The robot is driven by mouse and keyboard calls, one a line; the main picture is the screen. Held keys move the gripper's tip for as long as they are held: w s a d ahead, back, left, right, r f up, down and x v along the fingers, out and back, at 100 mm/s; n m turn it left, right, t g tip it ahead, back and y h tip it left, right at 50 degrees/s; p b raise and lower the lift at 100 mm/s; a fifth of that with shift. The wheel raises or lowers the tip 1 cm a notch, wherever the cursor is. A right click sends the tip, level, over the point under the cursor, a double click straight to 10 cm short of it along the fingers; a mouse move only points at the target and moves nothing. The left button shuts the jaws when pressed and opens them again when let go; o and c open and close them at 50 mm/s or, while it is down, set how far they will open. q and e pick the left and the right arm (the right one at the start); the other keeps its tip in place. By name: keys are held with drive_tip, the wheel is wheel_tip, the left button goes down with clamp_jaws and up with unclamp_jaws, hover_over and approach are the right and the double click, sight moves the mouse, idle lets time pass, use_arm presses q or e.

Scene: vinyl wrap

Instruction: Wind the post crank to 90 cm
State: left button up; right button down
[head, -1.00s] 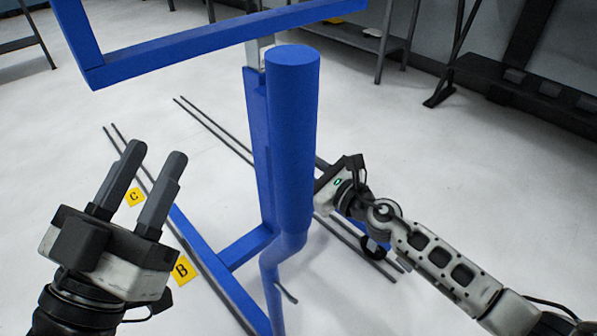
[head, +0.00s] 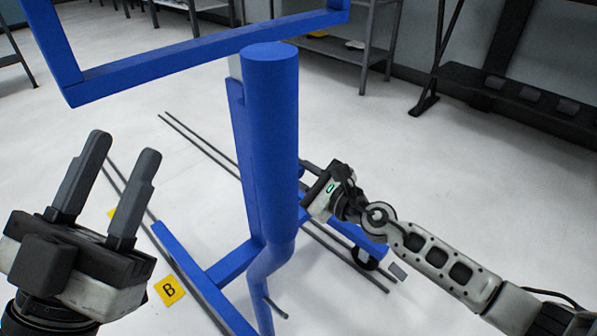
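A blue metal stand fills the middle, with a thick upright blue tube (head: 270,140) that bends lower down and a blue rectangular frame (head: 200,45) at the top. A small grey rod (head: 276,308) sticks out near the tube's lower end. I cannot tell for sure which part is the crank, and no height reading is legible. My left gripper (head: 122,152) is open and empty, left of the tube and apart from it. My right gripper (head: 312,190) is just right of the tube; its fingers are mostly hidden, so contact and opening are unclear.
Blue base legs (head: 200,280) and dark floor lines (head: 195,140) cross the white floor. A yellow marker B (head: 170,291) lies at the lower left; another is mostly hidden behind my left gripper. Grey shelving (head: 365,60) and a dark bench (head: 510,95) stand at the back.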

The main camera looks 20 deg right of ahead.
drive_tip(key=c, duration=1.2)
unclamp_jaws()
drive_tip(key=shift+d, duration=0.25)
drive_tip(key=shift+c, duration=0.2)
drive_tip(key=shift+o, duration=0.4)
drive_tip(key=shift+a, duration=0.1)
use_arm(q)
drive_tip(key=shift+s+m+h, duration=0.1)
drive_tip(key=shift+m+h, duration=0.2)
use_arm(e)
drive_tip(key=v, duration=1.6)
